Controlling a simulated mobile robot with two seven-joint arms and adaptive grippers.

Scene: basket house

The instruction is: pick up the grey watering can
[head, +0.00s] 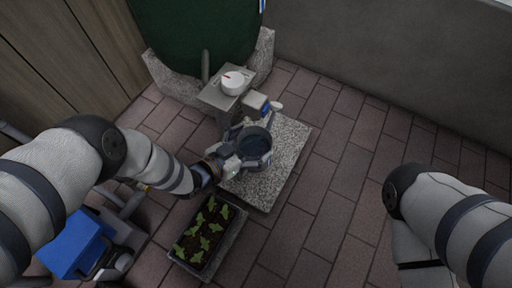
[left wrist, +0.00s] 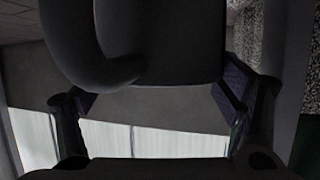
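The grey watering can (head: 256,141) stands on a speckled stone slab (head: 289,150) near the middle of the head view, with its dark open top showing. My left gripper (head: 243,153) reaches it from the left, at the can's near side. In the left wrist view the can's dark body (left wrist: 160,40) fills the top middle, with its curved handle (left wrist: 105,72) at left. The left gripper's fingers (left wrist: 155,98) are spread wide, one on each side of the can in that picture. I see no clear grip on it. My right arm is at the lower right; its gripper is out of view.
A green barrel (head: 195,35) is farther back. A seedling tray (head: 207,237) lies in front of the slab. Brick paving to the right is clear.

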